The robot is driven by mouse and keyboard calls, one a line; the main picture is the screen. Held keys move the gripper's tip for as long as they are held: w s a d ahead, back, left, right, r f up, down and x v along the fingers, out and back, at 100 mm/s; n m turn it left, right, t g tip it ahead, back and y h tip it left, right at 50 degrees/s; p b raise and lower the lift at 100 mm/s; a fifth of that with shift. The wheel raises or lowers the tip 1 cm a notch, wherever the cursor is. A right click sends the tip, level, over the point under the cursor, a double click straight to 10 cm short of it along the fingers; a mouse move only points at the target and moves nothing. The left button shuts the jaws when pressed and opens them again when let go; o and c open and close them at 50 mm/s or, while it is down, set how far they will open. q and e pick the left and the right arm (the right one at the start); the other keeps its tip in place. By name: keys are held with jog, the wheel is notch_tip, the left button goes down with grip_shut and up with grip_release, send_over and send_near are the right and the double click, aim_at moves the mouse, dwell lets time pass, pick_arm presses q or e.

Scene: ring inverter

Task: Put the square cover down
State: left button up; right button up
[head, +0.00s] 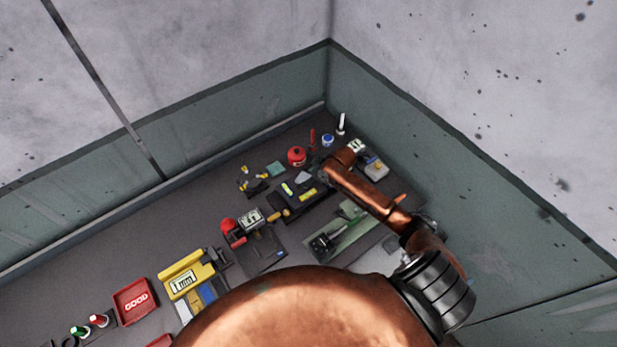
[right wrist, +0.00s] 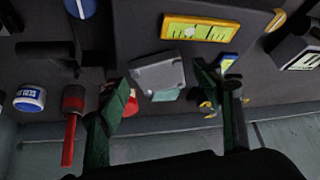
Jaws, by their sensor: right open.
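A small grey square cover (right wrist: 158,74) shows between and beyond my right gripper's fingers in the right wrist view. It is turned at a slant, and gaps show between it and both fingers. In the head view a small light grey piece (head: 303,178), likely the same cover, is just left of my right gripper (head: 325,172). My right gripper (right wrist: 168,108) is open, with dark green fingers spread wide and nothing held. I cannot tell whether the cover lies flat on the bench. My left gripper is not in view.
A black case with a yellow-framed gauge (right wrist: 200,30) is close by. A red can (head: 296,156), a red-handled tool (right wrist: 72,115), a blue-and-white tin (right wrist: 30,98) and a teal block (head: 276,168) stand around. Bare bench (head: 190,225) shows at left; walls close the back and right.

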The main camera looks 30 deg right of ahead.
jog(key=b+v, duration=0.1)
jog(key=v, duration=1.1)
jog(key=shift+r, duration=0.1)
